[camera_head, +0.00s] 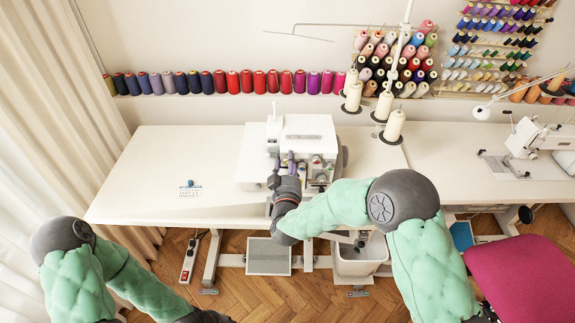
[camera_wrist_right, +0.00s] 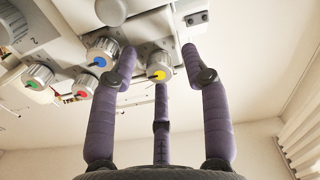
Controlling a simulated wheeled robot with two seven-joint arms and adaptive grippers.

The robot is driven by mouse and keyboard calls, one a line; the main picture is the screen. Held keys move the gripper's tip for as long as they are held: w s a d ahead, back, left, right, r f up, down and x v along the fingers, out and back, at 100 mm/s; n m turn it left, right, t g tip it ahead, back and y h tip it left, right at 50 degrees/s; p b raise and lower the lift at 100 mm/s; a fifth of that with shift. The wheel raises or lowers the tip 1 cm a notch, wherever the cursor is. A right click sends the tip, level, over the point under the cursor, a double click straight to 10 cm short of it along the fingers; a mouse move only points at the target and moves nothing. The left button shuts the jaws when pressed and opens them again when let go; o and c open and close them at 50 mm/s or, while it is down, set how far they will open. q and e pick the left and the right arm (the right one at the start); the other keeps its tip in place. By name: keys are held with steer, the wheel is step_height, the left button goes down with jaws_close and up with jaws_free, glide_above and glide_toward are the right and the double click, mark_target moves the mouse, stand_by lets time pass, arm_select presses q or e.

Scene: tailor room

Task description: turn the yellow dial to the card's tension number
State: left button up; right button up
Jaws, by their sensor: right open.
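The yellow dial (camera_wrist_right: 158,74) is a grey knurled knob with a yellow centre on the front of the white sewing machine (camera_head: 305,130). In the right wrist view it sits between the fingertips of my right gripper (camera_head: 289,160), with fingers on both sides and one below. The purple fingers are spread open; I cannot tell whether any touches the knob. In the head view the gripper hides part of the machine's front. The card (camera_head: 184,193) lies at the left of the white table; its print is too small to read. My left gripper is out of view.
Other knobs sit close to the yellow one: blue (camera_wrist_right: 100,60), red (camera_wrist_right: 84,84) and green (camera_wrist_right: 37,77). A small blue object (camera_head: 190,183) is on the card. Thread cones (camera_head: 393,126) stand right of the machine. The table (camera_head: 140,160) is mostly clear on the left.

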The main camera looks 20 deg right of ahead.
jaws_close()
steer(key=shift+r+m+b, duration=0.1)
steer(key=shift+m+b, duration=1.9)
steer(key=shift+m, duration=1)
jaws_free()
